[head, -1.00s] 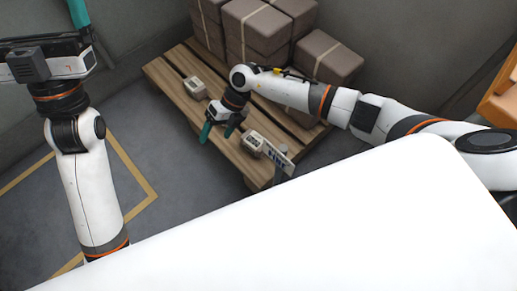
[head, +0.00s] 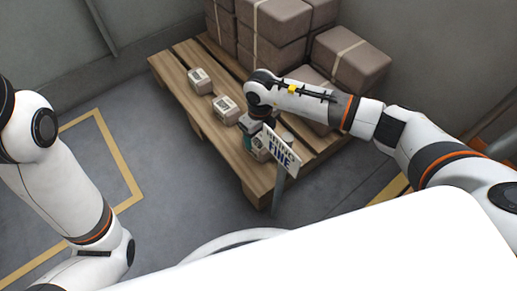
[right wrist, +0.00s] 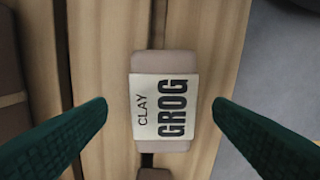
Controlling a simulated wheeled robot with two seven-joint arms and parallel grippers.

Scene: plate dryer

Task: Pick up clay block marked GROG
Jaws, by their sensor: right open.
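The clay block marked GROG (right wrist: 163,62) is brown with a white label reading CLAY GROG. It lies on a wooden pallet (head: 205,128). My right gripper (right wrist: 160,110) is open above it, with one dark green finger on each side and gaps between fingers and block. In the head view my right gripper (head: 250,138) is over the front part of the pallet, partly hidden by a sign. The block beneath it (head: 258,154) is mostly covered there. My left gripper is out of the head view; only parts of the left arm show.
Two other small labelled blocks (head: 200,81) (head: 225,109) lie on the pallet farther back. A sign reading FINE (head: 282,157) stands on a post at the pallet's front edge, close to my right gripper. Strapped brown stacks (head: 277,48) fill the pallet's back.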

